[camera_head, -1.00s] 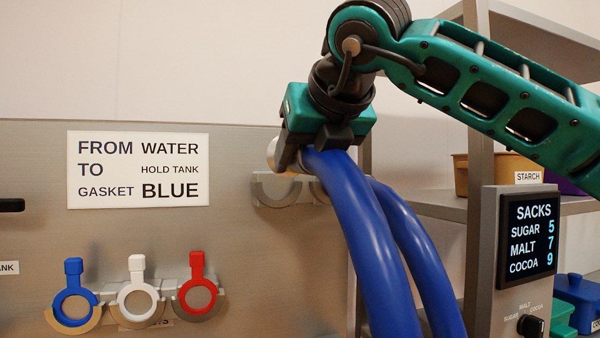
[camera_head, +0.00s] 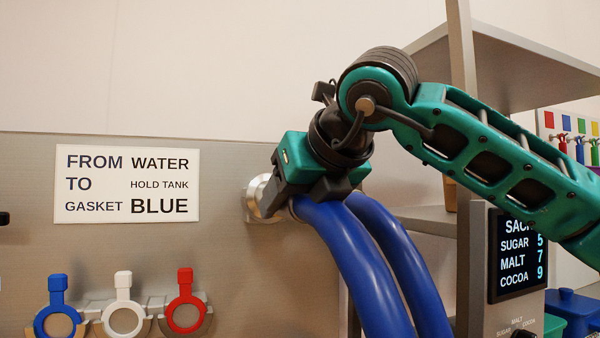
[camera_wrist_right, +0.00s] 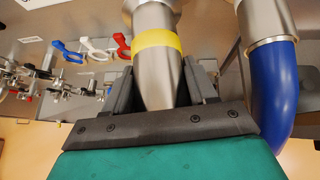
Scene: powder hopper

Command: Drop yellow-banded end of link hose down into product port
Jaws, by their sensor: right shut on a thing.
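The link hose (camera_head: 350,250) is a thick blue hose, with two runs curving down to the right from my right gripper (camera_head: 280,197). In the right wrist view, the gripper (camera_wrist_right: 155,85) is shut on a steel hose end with a yellow band (camera_wrist_right: 157,42). A second steel end (camera_wrist_right: 265,25) on blue hose shows to its right. In the head view, a steel fitting (camera_head: 257,198) shows just left of the gripper, partly hidden by it; no yellow is visible there. I cannot pick out the product port. My left gripper is out of view.
A steel panel (camera_head: 240,290) stands behind, with a sign (camera_head: 126,184) reading "FROM WATER TO HOLD TANK, GASKET BLUE". Blue (camera_head: 58,308), white (camera_head: 123,305) and red (camera_head: 186,303) ring clamps hang below it. A display (camera_head: 516,255) and shelf (camera_head: 500,70) stand at right.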

